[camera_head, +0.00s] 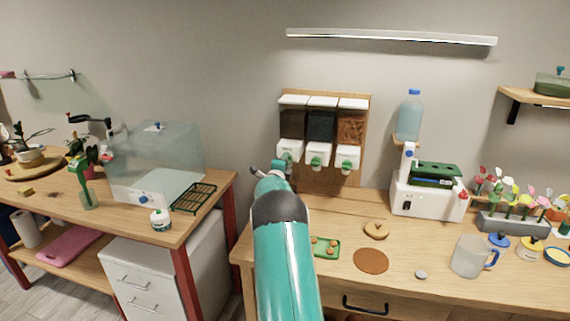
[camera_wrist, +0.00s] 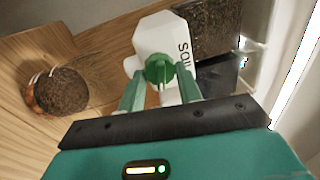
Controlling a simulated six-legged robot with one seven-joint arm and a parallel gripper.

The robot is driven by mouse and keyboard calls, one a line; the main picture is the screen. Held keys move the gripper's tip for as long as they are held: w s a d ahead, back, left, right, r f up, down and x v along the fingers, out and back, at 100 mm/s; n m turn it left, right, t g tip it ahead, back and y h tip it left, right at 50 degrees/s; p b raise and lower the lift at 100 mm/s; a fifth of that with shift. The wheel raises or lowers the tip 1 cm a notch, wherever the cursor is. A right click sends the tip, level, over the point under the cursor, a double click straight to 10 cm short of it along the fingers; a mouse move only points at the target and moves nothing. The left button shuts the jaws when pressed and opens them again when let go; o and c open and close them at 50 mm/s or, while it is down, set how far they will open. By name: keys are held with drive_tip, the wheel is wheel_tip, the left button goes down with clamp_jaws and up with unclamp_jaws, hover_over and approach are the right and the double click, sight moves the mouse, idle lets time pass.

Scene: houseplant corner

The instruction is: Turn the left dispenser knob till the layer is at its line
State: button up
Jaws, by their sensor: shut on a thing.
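Three dispensers hang on a wooden board on the wall. The left dispenser (camera_head: 292,123) holds dark brown matter behind a clear front, over a white spout housing. In the wrist view its white housing (camera_wrist: 158,34) carries lettering that reads like "SOIL". The green left dispenser knob (camera_wrist: 158,69) sits between the fingers of my gripper (camera_wrist: 160,84), which is shut on it. In the head view my gripper (camera_head: 272,170) is at this knob, and my arm hides part of the spot. A round vessel (camera_wrist: 34,98) with dark soil shows in the wrist view; its line cannot be made out.
The middle knob (camera_head: 316,161) and right knob (camera_head: 346,165) are close beside my gripper. On the bench are a green tray (camera_head: 331,254), a brown disc (camera_head: 371,261), a jug (camera_head: 468,257) and a white machine (camera_head: 428,202). A clear tank (camera_head: 160,165) stands on the left table.

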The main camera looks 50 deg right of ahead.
drive_tip(key=shift+w+a+r+m+g, duration=0.1)
drive_tip(key=shift+m+g, duration=0.2)
drive_tip(key=shift+m, duration=3.55)
drive_tip(key=shift+w+r+m+g, duration=0.1)
drive_tip(key=shift+m+g, duration=0.2)
drive_tip(key=shift+m, duration=3.55)
drive_tip(key=o, duration=1)
drive_tip(key=shift+f, duration=0.1)
drive_tip(key=v, duration=1.3)
drive_tip(key=shift+s+a, duration=0.25)
drive_tip(key=shift+a, duration=0.1)
